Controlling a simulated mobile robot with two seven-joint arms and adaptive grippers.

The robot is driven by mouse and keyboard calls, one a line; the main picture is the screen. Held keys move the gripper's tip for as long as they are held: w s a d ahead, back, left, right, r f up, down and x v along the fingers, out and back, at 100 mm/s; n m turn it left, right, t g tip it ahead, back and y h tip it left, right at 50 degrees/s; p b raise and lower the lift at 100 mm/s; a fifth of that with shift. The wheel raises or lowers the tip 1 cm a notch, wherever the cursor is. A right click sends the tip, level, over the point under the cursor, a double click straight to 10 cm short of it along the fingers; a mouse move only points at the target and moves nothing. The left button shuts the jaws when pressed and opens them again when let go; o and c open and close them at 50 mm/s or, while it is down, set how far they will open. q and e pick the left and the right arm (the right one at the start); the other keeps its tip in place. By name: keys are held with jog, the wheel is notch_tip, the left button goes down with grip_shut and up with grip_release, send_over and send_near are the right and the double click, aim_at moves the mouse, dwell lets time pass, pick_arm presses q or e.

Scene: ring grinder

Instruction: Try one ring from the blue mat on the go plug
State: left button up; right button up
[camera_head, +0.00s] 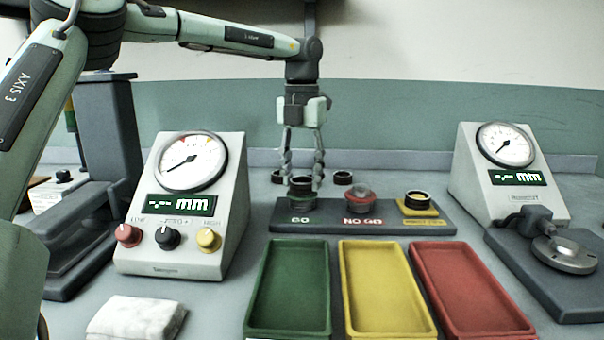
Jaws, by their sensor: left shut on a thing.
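My left gripper (302,172) reaches down over the GO end of the dark plug block (323,216). Its fingers are shut on a dark ring (301,183) at the GO plug. I cannot tell whether the ring is around the plug, resting on top or just above it. The red NO GO plug (359,200) stands to its right. Two more dark rings show behind the block, one at left (283,168) and one at right (342,178). The blue mat cannot be made out. My right gripper is not in view.
A dark ring (417,200) sits on the block's yellow pad (420,211). Green (288,290), yellow (385,290) and red (468,290) trays lie in front. Dial gauges stand left (185,205) and right (507,170). A white cloth (137,318) lies front left.

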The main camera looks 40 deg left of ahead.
pick_arm(q)
jog(key=o, duration=1.3)
notch_tip(320, 180, up, 12)
dwell(0.3)
